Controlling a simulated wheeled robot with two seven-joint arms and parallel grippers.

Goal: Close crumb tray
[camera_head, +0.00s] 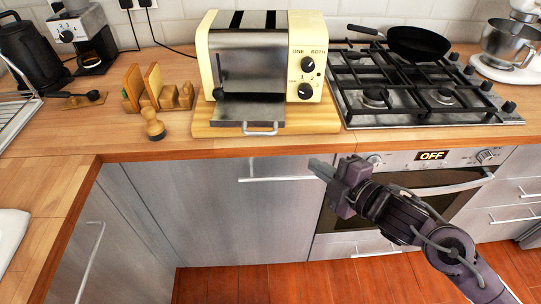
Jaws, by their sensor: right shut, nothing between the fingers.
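A cream and steel toaster (263,62) stands on a wooden board (208,123) on the counter. Its crumb tray (247,111) sticks out from the bottom front, with a metal handle (260,130) at its front edge. How far the tray reaches inside is hidden. My right gripper (318,168) is shut and empty. It is in front of the lower cabinet, to the right of the tray and nearer than it, apart from the tray. My left gripper is not in view.
A gas hob (425,85) with a black pan (415,43) is right of the toaster. A toast rack (160,88) and a wooden stamp-like piece (153,124) stand to its left. The counter's front edge (230,153) and an oven (405,175) lie below.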

